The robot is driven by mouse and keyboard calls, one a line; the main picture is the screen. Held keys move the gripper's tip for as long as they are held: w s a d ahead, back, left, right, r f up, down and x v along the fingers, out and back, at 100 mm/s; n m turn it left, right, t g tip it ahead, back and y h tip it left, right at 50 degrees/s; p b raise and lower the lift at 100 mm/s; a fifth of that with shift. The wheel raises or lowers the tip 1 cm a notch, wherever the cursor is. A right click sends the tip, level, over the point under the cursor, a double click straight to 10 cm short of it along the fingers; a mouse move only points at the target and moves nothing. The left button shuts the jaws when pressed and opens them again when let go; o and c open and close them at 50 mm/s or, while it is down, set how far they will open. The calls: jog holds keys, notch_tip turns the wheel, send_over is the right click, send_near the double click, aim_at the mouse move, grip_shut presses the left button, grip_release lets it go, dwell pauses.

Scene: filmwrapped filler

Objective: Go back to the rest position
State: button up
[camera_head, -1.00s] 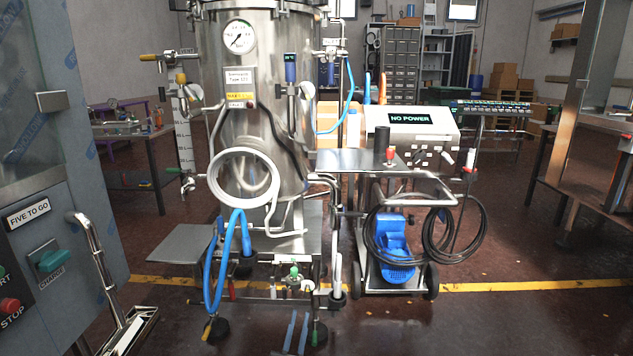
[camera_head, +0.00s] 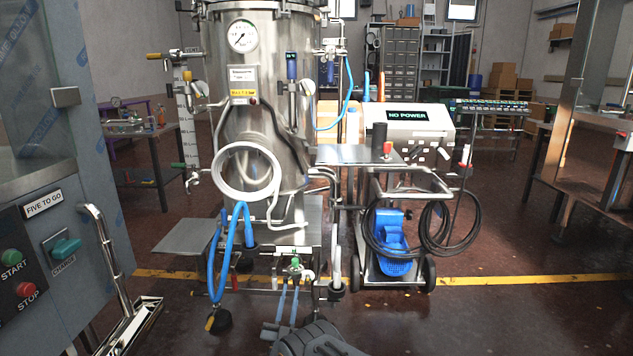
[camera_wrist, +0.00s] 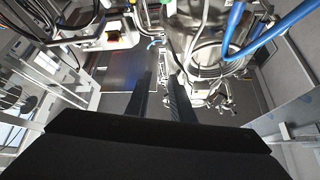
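My gripper (camera_head: 289,285) shows at the bottom middle of the head view, with two thin blue-grey fingers pointing away from me. In the wrist view its dark fingers (camera_wrist: 160,82) stand apart with nothing held between them. In the head view the fingertips overlap the pipework below the steel vessel (camera_head: 262,120), just under a green-knobbed valve (camera_head: 295,263). The wrist view shows no contact with it. My grey arm hides part of the floor.
A machine panel (camera_head: 43,203) with start and stop buttons and a metal rail (camera_head: 103,250) stands close at left. A cart (camera_head: 355,156) with a "NO POWER" box (camera_head: 407,115) and coiled cable (camera_head: 447,240) stands right of the vessel. Red-brown floor (camera_head: 500,325) is clear at front right.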

jog(key=w+a+r+n+g+y+b, duration=0.25)
jog(key=w+a+r+g+y, duration=0.35)
jog(key=w+r, duration=0.6)
jog(key=s+a+r+n+g+y+b, duration=0.1)
jog(key=s+r+n+g+y+b, duration=0.1)
jog(key=s+r+n+g, duration=0.4)
jog(key=s+d+r+g+h+b, duration=0.15)
jog(key=s+d+g, duration=0.45)
jog(key=s, duration=1.1)
jog(key=s+d+r+g+h+b, duration=0.1)
jog(key=s+d+r+g, duration=0.1)
jog(key=s+d, duration=1.15)
jog(key=s+d+r+g+h+b, duration=0.15)
jog(key=s+d+g, duration=0.3)
jog(key=s, duration=1.55)
jog(key=d+r+m+p, duration=0.3)
jog(key=d+r+p, duration=0.8)
jog(key=p, duration=1)
notch_tip(320, 180, up, 3)
jog(key=shift+f, duration=0.1)
